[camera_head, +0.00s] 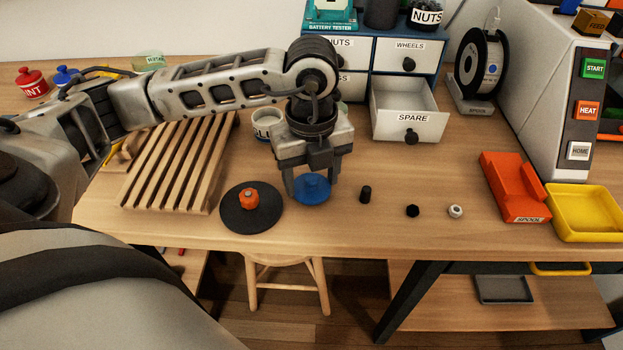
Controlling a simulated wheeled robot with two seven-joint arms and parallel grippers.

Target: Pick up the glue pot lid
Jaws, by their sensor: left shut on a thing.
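A round blue lid (312,191) is at the front of the wooden table, between the fingers of my left gripper (310,184). The gripper points down and is shut on the lid, with its fingers at either side. I cannot tell whether the lid still touches the table. The pale glue pot (262,128) stands open behind and to the left of the gripper, its label partly hidden by my wrist. My right gripper is not in view.
A black disc (235,217) with an orange knob lies just left of the blue lid. A slatted wooden rack (170,165) is farther left. Small parts, including a black cylinder (365,194), lie to the right. Behind, the SPARE drawer (405,118) stands open.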

